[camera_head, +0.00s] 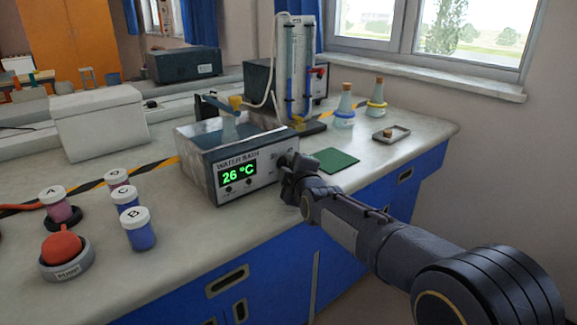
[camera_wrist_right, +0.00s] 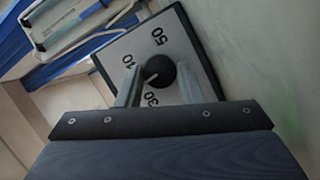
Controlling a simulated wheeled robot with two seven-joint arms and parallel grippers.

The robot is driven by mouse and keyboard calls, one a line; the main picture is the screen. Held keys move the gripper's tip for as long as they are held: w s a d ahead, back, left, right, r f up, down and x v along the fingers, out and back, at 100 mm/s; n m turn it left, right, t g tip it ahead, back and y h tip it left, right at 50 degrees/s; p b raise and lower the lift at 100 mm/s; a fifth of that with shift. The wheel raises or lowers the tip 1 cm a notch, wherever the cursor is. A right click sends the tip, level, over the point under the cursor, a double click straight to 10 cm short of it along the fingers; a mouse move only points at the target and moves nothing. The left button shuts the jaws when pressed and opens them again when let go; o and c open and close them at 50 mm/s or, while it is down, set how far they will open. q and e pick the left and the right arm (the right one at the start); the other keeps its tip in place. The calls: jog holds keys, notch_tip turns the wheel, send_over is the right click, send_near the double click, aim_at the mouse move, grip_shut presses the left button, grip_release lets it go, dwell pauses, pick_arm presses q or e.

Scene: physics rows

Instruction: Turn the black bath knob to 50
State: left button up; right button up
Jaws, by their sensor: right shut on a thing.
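The water bath (camera_head: 232,160) stands on the bench, and its green display (camera_head: 238,174) reads 26 °C. My right gripper (camera_head: 287,166) is at the right end of its front panel and covers the knob in the head view. In the right wrist view the black bath knob (camera_wrist_right: 161,71) sits between the two fingers of my right gripper (camera_wrist_right: 160,86), which are shut on it. My left gripper is not in view.
A green mat (camera_head: 336,160), a small tray (camera_head: 391,134) and stoppered flasks (camera_head: 345,107) lie to the right.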

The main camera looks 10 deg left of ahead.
jog(key=shift+w+d+r+m+g+p, duration=0.1)
jog(key=shift+r+m+g+p, duration=0.15)
jog(key=shift+m+g+p, duration=0.5)
jog(key=shift+w+m+g+p, duration=0.1)
jog(key=shift+m+g+p, duration=0.25)
jog(key=shift+m+p, duration=0.65)
jog(key=m+g+y, duration=0.1)
jog(key=m, duration=0.2)
jog(key=shift+w+d+g, duration=0.1)
jog(key=shift+g, duration=0.2)
jog(key=shift+w+d+m+g+y+p, duration=0.1)
jog(key=shift+m+g+y+p, duration=0.55)
jog(key=shift+m, duration=0.6)
jog(key=m+g+y, duration=0.1)
jog(key=m, duration=0.1)
jog(key=m+g, duration=0.1)
jog(key=m, duration=0.1)
jog(key=shift+w+d+f+y, duration=0.1)
jog(key=shift+w+d+y, duration=0.05)
jog(key=shift+y, duration=0.2)
jog(key=m+g+y, duration=0.1)
jog(key=m, duration=0.1)
jog(key=m+g+y, duration=0.1)
jog(key=m, duration=0.1)
jog(key=shift+w+f+m+y, duration=0.1)
jog(key=shift+f+m+y, duration=0.1)
jog(key=shift+m+y, duration=0.15)
jog(key=o, duration=1)
jog(key=shift+c, duration=0.2)
